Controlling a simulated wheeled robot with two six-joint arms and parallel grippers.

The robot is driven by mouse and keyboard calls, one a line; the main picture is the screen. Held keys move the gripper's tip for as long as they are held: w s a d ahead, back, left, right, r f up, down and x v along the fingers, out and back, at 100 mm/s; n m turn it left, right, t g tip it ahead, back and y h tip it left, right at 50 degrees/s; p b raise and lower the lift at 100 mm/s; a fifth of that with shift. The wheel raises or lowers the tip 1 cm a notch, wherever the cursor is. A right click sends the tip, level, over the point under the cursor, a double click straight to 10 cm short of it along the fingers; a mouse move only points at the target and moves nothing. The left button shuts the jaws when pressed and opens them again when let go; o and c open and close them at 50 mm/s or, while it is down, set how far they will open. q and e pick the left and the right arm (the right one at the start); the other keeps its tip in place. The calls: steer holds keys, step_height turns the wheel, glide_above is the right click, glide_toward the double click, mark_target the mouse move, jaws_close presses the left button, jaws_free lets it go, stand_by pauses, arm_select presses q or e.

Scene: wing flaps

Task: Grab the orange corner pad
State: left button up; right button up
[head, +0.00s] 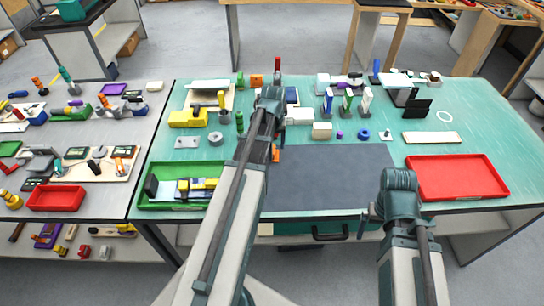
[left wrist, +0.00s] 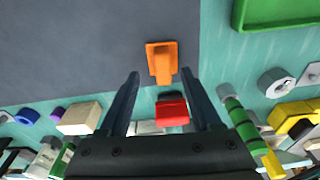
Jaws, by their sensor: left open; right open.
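The orange corner pad (left wrist: 162,62) lies at the edge of the dark grey mat, just beyond my left fingertips in the left wrist view. In the head view a small part of it (head: 276,154) shows beside my left arm, which hides the rest. My left gripper (left wrist: 160,74) is open and empty, its two fingers apart and pointing toward the pad. In the head view my left gripper (head: 270,100) is mostly hidden by its own wrist. My right gripper (head: 372,216) is at the front of the table, away from the pad; its fingers are hard to make out.
A red block (left wrist: 172,110) shows between my left fingers, farther back. A green tray (head: 150,190) holding parts is at left, and an empty red tray (head: 455,177) at right. Several small parts stand along the back.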

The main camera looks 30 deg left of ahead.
arm_select(q)
steer(key=shift+w+a+f+b, duration=0.15)
steer(key=shift+w+f+b, duration=0.05)
steer(key=shift+f+b, duration=0.65)
steer(key=shift+w+a+f+b, duration=0.15)
steer(key=shift+a+f+b, duration=0.05)
steer(key=shift+f+b, duration=0.7)
steer(key=shift+w+a+f+b, duration=0.15)
steer(key=shift+w+f+b, duration=0.05)
steer(key=shift+f+b, duration=0.65)
steer(key=shift+r, duration=0.1)
steer(key=shift+c, duration=0.3)
jaws_close()
